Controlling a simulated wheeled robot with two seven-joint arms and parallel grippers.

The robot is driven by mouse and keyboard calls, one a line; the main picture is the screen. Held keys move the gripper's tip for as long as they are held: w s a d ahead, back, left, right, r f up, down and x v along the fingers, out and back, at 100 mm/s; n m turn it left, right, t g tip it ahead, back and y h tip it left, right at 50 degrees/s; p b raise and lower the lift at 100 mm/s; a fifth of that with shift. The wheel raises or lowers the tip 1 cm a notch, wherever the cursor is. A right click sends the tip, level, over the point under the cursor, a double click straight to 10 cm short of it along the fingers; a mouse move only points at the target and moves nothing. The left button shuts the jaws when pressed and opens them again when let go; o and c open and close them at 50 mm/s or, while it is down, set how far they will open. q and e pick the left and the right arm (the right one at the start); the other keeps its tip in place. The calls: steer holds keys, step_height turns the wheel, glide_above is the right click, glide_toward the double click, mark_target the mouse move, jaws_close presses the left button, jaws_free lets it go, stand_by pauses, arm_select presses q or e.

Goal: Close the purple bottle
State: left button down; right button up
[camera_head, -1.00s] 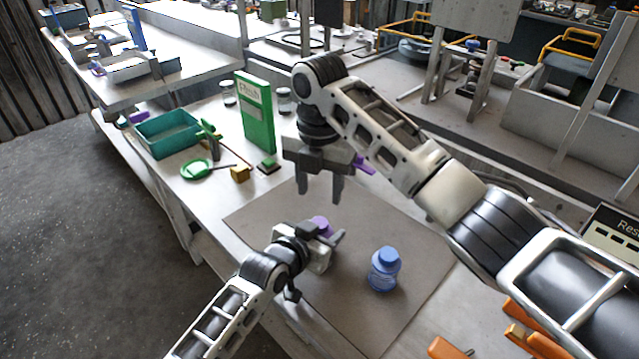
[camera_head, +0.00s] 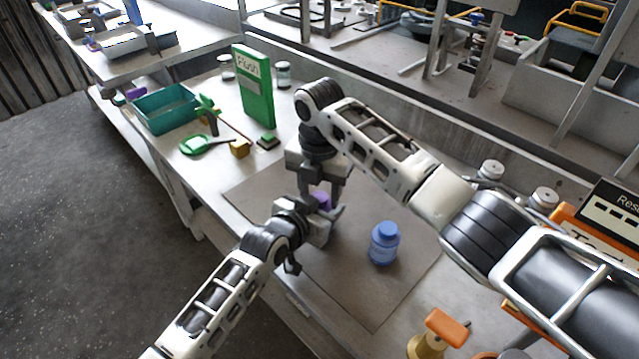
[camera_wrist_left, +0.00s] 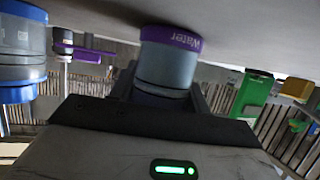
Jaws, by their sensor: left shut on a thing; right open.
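The purple bottle (camera_head: 321,199) is held low over the brown mat, its purple top showing between the jaws in the head view. In the left wrist view, which looks upside down, its purple band reading "Water" (camera_wrist_left: 172,38) and grey body show. My left gripper (camera_head: 325,211) is shut on this bottle. My right gripper (camera_head: 322,189) is open, pointing down with its fingers around or just above the purple top; I cannot tell whether they touch it. The grippers hide much of the bottle, so I cannot tell how its cap sits.
A blue bottle (camera_head: 384,244) stands upright on the mat (camera_head: 350,290) to the right. A green box (camera_head: 253,88), a teal bin (camera_head: 166,112) and a green round tool (camera_head: 195,145) are at the back left. An orange-handled tool (camera_head: 445,328) is at the front right.

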steer(key=c, duration=1)
steer(key=m, duration=0.6)
steer(key=o, duration=1.1)
steer(key=shift+c, duration=0.2)
steer(key=shift+r, duration=2.25)
steer(key=shift+c, duration=0.3)
